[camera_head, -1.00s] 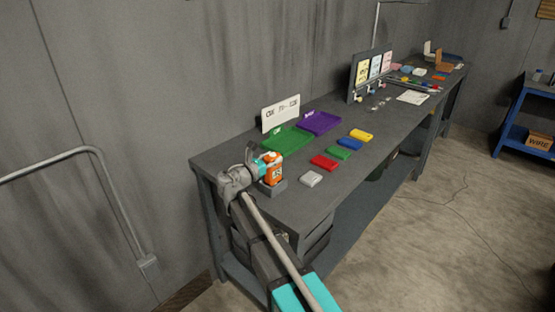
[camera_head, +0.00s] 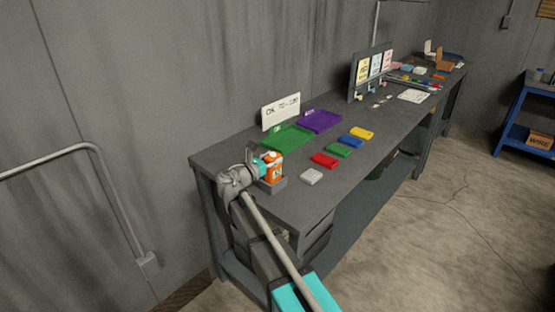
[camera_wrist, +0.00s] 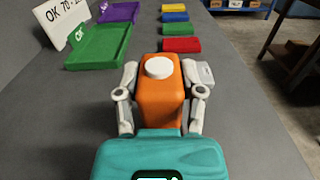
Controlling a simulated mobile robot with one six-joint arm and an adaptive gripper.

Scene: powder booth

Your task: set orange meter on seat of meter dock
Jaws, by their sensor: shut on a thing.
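The orange meter (camera_head: 274,168), with a white round top, is upright between the fingers of my gripper (camera_head: 266,166). In the wrist view, the two grey fingers press on both sides of the meter (camera_wrist: 159,97), and the white cap faces the camera. The meter dock (camera_head: 278,185) is a small grey block near the table's front left corner, directly below the meter. The meter's base meets or overlaps the dock in the head view; whether it rests on the seat I cannot tell. In the wrist view, the dock is hidden.
A green tray (camera_head: 287,138) and a purple tray (camera_head: 321,121) lie behind, with a white sign (camera_head: 281,112). A white block (camera_head: 311,176), a red block (camera_head: 324,160) and several other coloured blocks lie to the right. The front table edge is close by.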

